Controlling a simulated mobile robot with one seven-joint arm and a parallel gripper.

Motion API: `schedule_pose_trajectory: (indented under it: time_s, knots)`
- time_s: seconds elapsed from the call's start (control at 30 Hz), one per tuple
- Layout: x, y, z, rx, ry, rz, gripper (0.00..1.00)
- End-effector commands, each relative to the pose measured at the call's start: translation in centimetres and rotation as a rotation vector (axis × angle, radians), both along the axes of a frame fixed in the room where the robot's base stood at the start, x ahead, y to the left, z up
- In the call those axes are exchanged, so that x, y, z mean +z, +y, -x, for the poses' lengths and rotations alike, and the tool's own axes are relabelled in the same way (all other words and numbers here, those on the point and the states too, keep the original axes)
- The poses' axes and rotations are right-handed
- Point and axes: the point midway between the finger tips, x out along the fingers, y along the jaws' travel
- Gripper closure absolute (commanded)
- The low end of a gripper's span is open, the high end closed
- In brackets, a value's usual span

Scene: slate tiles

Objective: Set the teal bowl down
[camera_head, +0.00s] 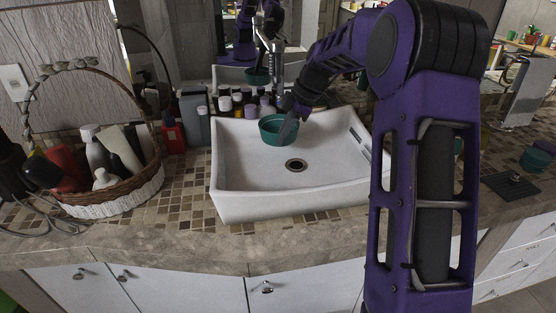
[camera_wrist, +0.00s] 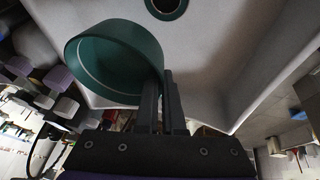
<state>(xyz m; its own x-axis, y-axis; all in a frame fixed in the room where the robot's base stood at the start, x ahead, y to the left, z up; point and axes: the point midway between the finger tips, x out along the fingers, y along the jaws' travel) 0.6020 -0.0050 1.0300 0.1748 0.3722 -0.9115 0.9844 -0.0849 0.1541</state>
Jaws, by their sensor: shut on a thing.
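The teal bowl (camera_head: 275,131) is at the back part of the white sink basin (camera_head: 240,175), upright or nearly so in the head view. I cannot tell whether it touches the basin or hangs just above it. My gripper (camera_head: 288,126) is shut on the bowl's right side. In the wrist view the bowl (camera_wrist: 112,62) shows its open inside, and my gripper's two dark fingers (camera_wrist: 162,100) pinch its wall. The drain (camera_head: 296,165) lies in front of the bowl, uncovered.
A wicker basket (camera_head: 115,195) with bottles stands left on the tiled counter. Several small jars and bottles (camera_head: 238,101) line the back behind the sink, near the faucet (camera_head: 279,62). Another teal vessel (camera_head: 535,159) is at far right. The basin's front floor is clear.

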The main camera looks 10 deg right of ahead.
Motion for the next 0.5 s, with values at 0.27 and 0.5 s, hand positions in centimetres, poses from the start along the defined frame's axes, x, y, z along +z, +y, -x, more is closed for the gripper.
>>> schedule_pose_trajectory:
  time_s: [0.27,0.5]
  knots:
    - [-3.0,0.0,0.0,0.0,0.0,-0.001,1.0]
    - [-6.7,0.0,0.0,-0.001,0.003,-0.001,1.0]
